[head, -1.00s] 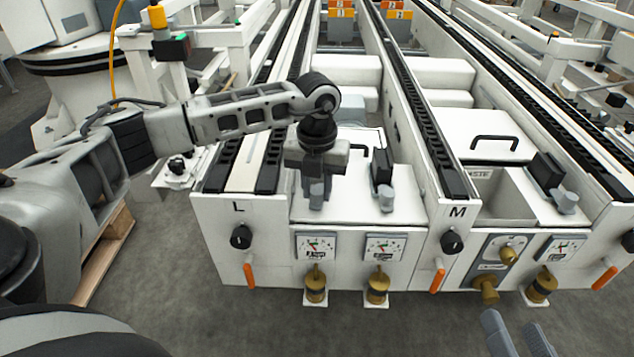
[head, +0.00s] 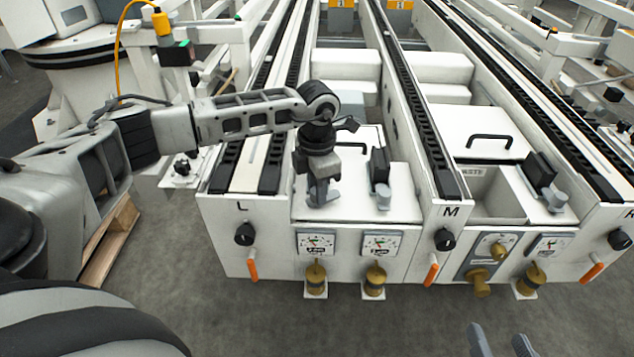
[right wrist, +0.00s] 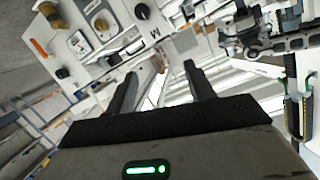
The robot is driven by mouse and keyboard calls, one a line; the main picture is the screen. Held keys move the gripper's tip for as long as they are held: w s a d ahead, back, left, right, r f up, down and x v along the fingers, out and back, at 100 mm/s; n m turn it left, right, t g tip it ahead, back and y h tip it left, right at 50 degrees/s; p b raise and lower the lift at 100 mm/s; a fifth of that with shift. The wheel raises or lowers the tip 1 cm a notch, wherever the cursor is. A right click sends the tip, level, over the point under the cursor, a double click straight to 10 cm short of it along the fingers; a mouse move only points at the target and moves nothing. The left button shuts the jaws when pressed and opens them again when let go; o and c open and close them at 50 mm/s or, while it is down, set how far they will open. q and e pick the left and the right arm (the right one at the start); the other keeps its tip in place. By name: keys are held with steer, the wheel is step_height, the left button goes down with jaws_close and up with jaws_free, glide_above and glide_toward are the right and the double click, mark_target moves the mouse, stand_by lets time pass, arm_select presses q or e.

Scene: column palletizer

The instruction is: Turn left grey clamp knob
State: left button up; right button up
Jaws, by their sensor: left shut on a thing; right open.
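My left gripper (head: 321,192) points down onto the left end of the white panel between the rails marked L and M. It is shut on the left grey clamp knob (head: 331,196), which is mostly hidden by the fingers. A second grey clamp knob (head: 384,200) stands to its right, in front of a dark clamp block (head: 379,165), free of any gripper. My right gripper (head: 502,342) is open and empty at the bottom edge of the head view. Its two dark, spread fingers also show in the right wrist view (right wrist: 160,88).
The front face carries black knobs (head: 244,234), orange levers (head: 252,269), dial gauges (head: 316,242) and brass valves (head: 316,279). A waste bin (head: 487,192) and another clamp (head: 541,170) lie right of rail M. Grey floor in front is clear.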

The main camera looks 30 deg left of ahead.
arm_select(q)
steer(key=m, duration=0.3)
steer(key=shift+m, duration=0.4)
steer(key=shift+m+p, duration=0.3)
steer(key=shift+m, duration=0.3)
arm_select(e)
steer(key=shift+s+d+f, duration=0.15)
steer(key=shift+f, duration=0.15)
arm_select(q)
steer(key=shift+m, duration=0.3)
steer(key=o, duration=1)
